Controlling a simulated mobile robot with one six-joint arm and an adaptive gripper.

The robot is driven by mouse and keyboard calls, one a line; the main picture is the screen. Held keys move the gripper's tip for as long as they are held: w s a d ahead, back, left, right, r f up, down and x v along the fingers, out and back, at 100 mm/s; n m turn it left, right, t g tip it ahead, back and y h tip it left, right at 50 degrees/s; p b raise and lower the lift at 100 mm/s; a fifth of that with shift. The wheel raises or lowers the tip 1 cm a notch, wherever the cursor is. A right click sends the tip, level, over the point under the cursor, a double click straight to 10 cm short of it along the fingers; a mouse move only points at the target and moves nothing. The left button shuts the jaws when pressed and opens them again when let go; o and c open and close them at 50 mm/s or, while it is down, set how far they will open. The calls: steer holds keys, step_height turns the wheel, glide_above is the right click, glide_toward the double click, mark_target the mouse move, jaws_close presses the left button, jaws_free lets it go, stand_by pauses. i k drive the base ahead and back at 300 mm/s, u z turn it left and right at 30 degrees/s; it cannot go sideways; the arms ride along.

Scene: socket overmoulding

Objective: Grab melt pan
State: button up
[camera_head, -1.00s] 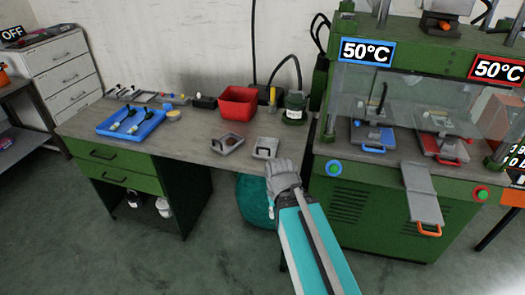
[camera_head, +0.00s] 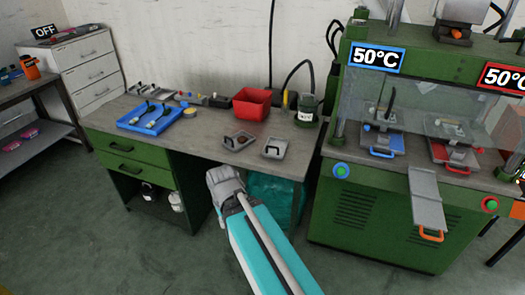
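A longer flat grey pan with an orange handle (camera_head: 427,200) sticks out from the front of the green press. I cannot tell for certain which of these is the melt pan. My gripper (camera_head: 224,184), grey and hand-like, is in front of the bench edge, below and left of the two small pans and apart from them. It appears empty; its fingers are too small to tell open from shut.
On the workbench (camera_head: 205,140) stand a red bin (camera_head: 252,104), a blue tray (camera_head: 150,117) with tools, and a dark green jar (camera_head: 307,110). The green press (camera_head: 365,220) stands to the right. A teal bag (camera_head: 270,195) lies under the bench. The floor in front is clear.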

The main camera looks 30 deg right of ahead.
mark_target(275, 148)
steer(key=u, duration=0.85)
steer(key=k, duration=0.7)
steer(key=z, duration=1.2)
steer(key=i, duration=0.5)
steer(key=z, duration=0.05)
